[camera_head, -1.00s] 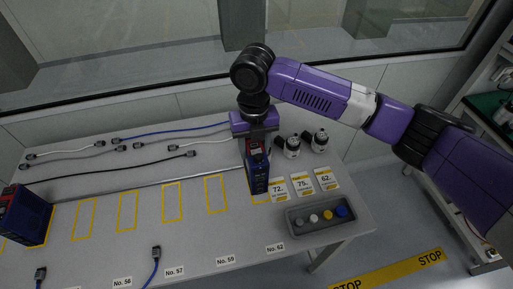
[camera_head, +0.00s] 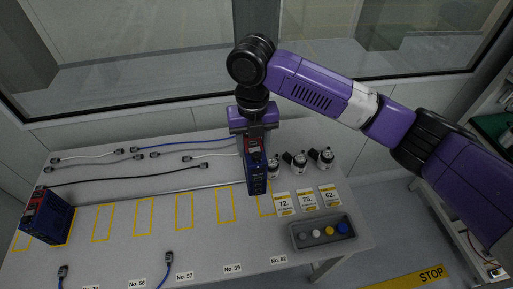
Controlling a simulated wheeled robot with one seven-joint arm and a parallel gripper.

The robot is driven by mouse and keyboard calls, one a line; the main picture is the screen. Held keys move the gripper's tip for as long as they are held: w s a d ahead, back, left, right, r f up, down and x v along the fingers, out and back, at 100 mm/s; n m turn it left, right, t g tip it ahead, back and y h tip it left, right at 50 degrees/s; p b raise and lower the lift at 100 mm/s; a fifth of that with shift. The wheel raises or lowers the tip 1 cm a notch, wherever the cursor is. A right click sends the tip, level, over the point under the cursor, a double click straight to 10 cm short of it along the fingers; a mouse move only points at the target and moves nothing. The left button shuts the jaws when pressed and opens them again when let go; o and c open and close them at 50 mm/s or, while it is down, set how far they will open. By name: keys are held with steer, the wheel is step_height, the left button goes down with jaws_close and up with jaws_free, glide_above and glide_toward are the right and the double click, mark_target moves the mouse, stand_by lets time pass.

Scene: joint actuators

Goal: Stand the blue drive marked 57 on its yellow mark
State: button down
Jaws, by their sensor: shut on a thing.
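My gripper (camera_head: 253,140) points down and is shut on a blue drive (camera_head: 256,178) with a dark and red upper part. The drive is upright, in front of the rightmost yellow outline (camera_head: 268,208) in the picture and partly covering it; I cannot tell its height above the table. No number on it is legible. The table label No. 57 (camera_head: 185,276) lies at the front edge, in line with an empty yellow outline (camera_head: 184,212) left of my gripper.
Another blue and red drive (camera_head: 47,215) stands at the far left. Several cables lie behind the outlines, including a black one (camera_head: 130,174).

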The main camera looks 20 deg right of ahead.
steer(key=shift+w+a+r, duration=0.1)
steer(key=shift+a+r, duration=0.1)
steer(key=shift+r, duration=0.55)
steer(key=shift+w+a+r, duration=0.1)
steer(key=shift+a+r, duration=0.15)
steer(key=shift+r, duration=0.55)
steer(key=shift+a+r, duration=0.2)
steer(key=shift+r, duration=0.55)
steer(key=w+a, duration=0.2)
steer(key=a, duration=0.6)
steer(key=shift+w+a, duration=0.15)
steer(key=shift+a, duration=0.2)
steer(key=w+a, duration=0.2)
steer(key=a, duration=0.6)
steer(key=shift+w+a, duration=0.2)
steer(key=shift+a, duration=0.15)
steer(key=shift+f, duration=0.15)
steer(key=a+f+b, duration=0.2)
steer(key=f+b, duration=0.2)
steer(key=f, duration=0.3)
steer(key=w+a+f+b, duration=0.1)
steer(key=a+f+b, duration=0.2)
steer(key=f, duration=0.5)
steer(key=shift+f+b, duration=0.15)
steer(key=shift+b, duration=0.75)
steer(key=shift+w, duration=0.1)
